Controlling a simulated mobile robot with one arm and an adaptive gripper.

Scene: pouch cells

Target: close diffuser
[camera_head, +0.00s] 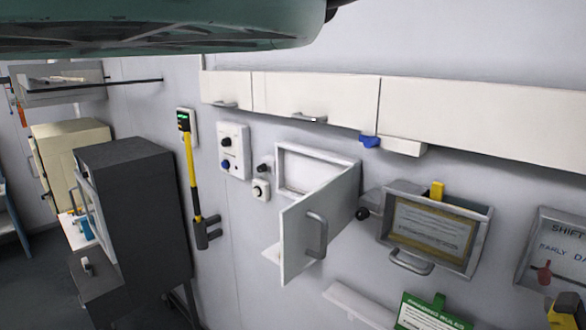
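I cannot tell for sure which thing is the diffuser. A grey wall box (290,165) in the middle has its door (300,235) swung wide open toward me, with a bar handle (316,235) on the door. To its right, a grey framed panel (437,228) with a handle (410,262) along its bottom leans out from the wall at the top, a paper notice inside it. At the upper left, a grey tray-like frame (55,85) juts from the wall. My gripper is not in view.
White overhead cupboards (315,98) run along the wall. A dark cabinet (135,210) stands at left, beside a wall-hung yellow-handled hammer (193,175). A large teal rounded body (160,25) covers the top left. A white ledge (358,305) and green sign (430,315) are below.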

